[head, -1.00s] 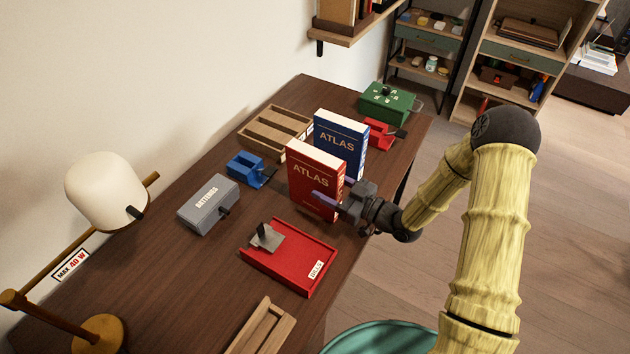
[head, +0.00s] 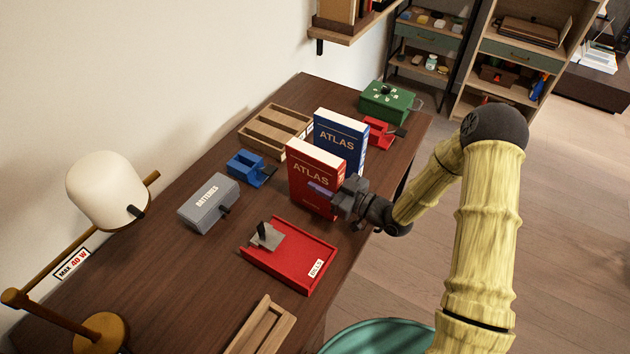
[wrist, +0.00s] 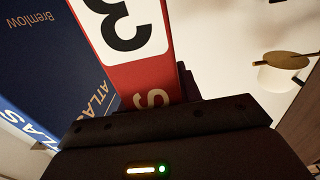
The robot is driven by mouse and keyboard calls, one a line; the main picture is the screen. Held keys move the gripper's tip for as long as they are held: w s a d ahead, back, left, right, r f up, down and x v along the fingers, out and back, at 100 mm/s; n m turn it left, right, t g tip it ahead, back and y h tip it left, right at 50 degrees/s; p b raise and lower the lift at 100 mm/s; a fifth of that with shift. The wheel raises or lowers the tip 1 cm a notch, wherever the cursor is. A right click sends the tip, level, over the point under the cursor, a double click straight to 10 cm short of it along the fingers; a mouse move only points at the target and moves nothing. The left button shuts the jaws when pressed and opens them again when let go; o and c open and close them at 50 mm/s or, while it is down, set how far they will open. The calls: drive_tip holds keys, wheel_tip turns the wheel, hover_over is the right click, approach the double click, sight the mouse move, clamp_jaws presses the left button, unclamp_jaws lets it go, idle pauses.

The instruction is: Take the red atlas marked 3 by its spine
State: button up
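The red atlas (head: 310,190) stands upright on the desk, its cover towards the head camera. In the wrist view its red spine (wrist: 150,80) carries a white label with a black 3. My gripper (head: 328,192) is at the spine side, low on the book. In the wrist view a dark finger part shows just right of the spine. Whether the fingers press on the book cannot be told. The blue atlas (head: 340,142) stands close behind, and also shows in the wrist view (wrist: 40,60).
A red tray (head: 290,268) lies in front of the atlases. A grey batteries box (head: 208,203), a blue item (head: 248,168) and a wooden tray (head: 262,142) are to the left. A red item (head: 380,132) and a green box (head: 385,102) stand behind. A lamp (head: 105,190) is far left.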

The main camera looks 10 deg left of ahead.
sight(324, 157)
drive_tip(key=shift+w, duration=0.1)
clamp_jaws()
drive_tip(key=shift+r, duration=0.25)
wheel_tip(324, 157, up, 10)
drive_tip(key=shift+f, duration=0.2)
idle(0.4)
